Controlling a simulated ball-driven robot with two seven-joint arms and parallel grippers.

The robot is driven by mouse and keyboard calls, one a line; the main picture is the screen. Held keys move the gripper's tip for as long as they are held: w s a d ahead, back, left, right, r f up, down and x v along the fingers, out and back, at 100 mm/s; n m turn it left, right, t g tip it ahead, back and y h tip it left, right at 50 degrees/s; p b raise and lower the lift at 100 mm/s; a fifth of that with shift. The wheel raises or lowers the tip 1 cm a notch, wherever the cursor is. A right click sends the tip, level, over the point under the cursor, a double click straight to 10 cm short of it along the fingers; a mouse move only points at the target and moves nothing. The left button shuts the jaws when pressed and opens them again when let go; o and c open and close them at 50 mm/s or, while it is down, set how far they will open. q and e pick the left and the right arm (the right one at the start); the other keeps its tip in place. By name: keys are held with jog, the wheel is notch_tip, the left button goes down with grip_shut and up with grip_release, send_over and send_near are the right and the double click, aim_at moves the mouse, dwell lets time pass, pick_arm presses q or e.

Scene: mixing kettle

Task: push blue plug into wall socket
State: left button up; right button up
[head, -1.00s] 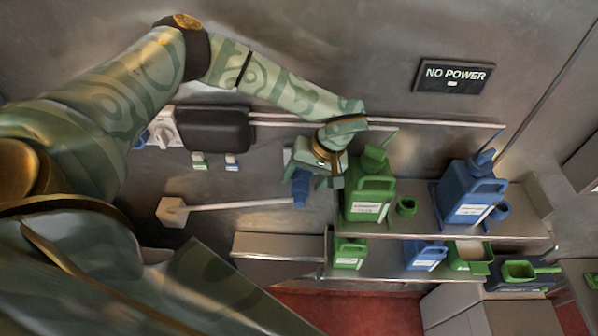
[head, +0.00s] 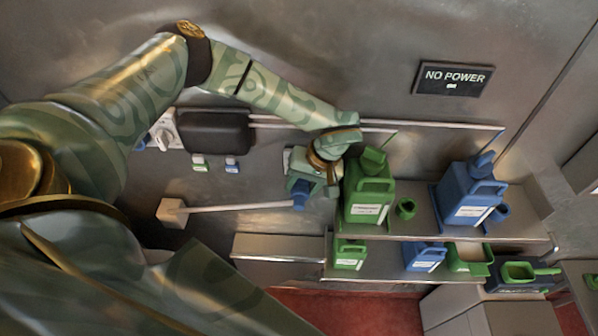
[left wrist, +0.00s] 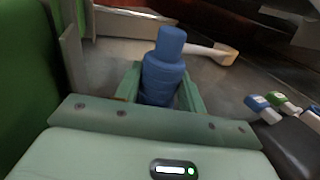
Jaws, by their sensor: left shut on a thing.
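My left gripper (head: 308,188) is shut on the blue plug (head: 300,196), just left of the large green jug. In the left wrist view the plug (left wrist: 164,66) is a stepped blue cylinder standing out between the two green fingers (left wrist: 160,92). A pale plate (head: 287,158) on the wall shows partly behind the gripper; it may be the wall socket, but its face is mostly hidden. I cannot tell whether the plug touches it. My right gripper is not in view.
A green jug (head: 368,200) and a blue jug (head: 470,195) stand on the shelf to the right. A dark box (head: 218,132) is at the left, beside a white unit (head: 166,132). A pale rod with a block end (head: 172,212) runs below. A sign reads NO POWER (head: 453,78).

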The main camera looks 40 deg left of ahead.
aim_at(301, 198)
pick_arm(q)
jog(key=shift+s, duration=0.15)
jog(key=shift+s+d, duration=0.2)
jog(key=shift+s+d+r+p, duration=0.1)
jog(key=shift+s+d+p, duration=0.25)
jog(key=shift+s+p, duration=0.15)
jog(key=shift+s+d+r+p, duration=0.1)
jog(key=shift+s+d+p, duration=0.25)
jog(key=shift+s, duration=0.2)
jog(key=shift+s+d+f+p, duration=0.1)
jog(key=shift+s+d+p, duration=0.2)
jog(key=shift+s, duration=0.25)
jog(key=shift+s+d+f+p, duration=0.15)
jog(key=shift+s+d, duration=0.2)
jog(key=shift+s, duration=0.2)
